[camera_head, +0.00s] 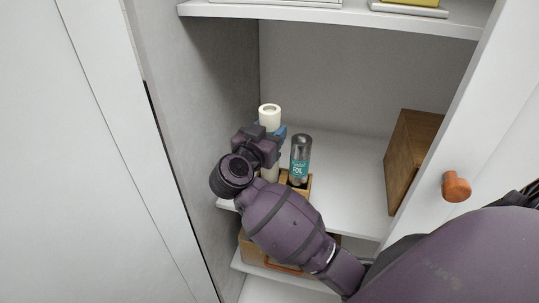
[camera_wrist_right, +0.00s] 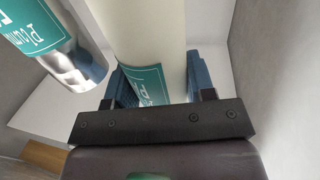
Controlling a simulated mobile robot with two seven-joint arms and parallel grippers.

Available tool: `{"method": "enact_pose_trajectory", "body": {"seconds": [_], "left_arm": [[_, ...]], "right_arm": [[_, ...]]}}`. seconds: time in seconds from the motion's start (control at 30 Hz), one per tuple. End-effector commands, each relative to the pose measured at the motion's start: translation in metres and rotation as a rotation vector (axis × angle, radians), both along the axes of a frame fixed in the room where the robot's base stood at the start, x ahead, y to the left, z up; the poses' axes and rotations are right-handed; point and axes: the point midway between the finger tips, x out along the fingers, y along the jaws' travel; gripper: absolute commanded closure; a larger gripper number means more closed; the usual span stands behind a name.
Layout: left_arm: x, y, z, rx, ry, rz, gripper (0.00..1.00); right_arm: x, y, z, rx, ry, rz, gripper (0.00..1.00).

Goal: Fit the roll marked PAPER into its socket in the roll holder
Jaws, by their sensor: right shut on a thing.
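My right gripper (camera_head: 271,133) is shut on an upright cream-white roll, the paper roll (camera_head: 269,112), whose hollow top stands above the fingers. In the right wrist view, the paper roll (camera_wrist_right: 150,40) has a teal label, partly hidden, between the two blue fingers (camera_wrist_right: 158,88). The wooden roll holder (camera_head: 301,189) stands on the shelf, largely hidden behind my wrist and arm. A silver roll marked FOIL (camera_head: 300,161) stands upright in it, right of the paper roll. My arm hides the paper roll's lower end, so I cannot tell if it is seated. My left gripper is not in view.
The cabinet's grey side wall (camera_head: 205,85) is close on the left. A wooden box (camera_head: 412,150) stands at the shelf's right, beside the open door with its wooden knob (camera_head: 456,187). The shelf (camera_head: 345,170) between the holder and the box is clear. Another shelf is above.

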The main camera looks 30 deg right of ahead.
Motion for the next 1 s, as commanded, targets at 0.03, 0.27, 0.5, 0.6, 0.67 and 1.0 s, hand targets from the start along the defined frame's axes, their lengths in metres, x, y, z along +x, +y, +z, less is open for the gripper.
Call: {"method": "enact_pose_trajectory", "body": {"seconds": [0.03,0.27,0.5,0.6,0.67,1.0], "left_arm": [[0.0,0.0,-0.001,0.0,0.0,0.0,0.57],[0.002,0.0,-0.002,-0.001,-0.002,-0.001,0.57],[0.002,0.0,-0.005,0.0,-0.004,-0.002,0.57],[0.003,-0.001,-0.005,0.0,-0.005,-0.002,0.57],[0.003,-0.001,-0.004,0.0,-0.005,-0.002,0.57],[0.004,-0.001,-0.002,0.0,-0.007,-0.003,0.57]], "right_arm": [[0.0,0.0,-0.008,-0.002,0.002,0.0,0.94],[0.0,0.0,-0.024,-0.001,0.0,0.0,0.94],[0.0,0.0,-0.055,-0.002,0.0,0.0,0.94],[0.0,0.0,-0.063,-0.001,0.0,0.0,0.94],[0.0,0.0,-0.064,0.0,-0.001,0.001,0.94],[0.0,0.0,-0.065,-0.001,0.0,0.0,0.94]]}}
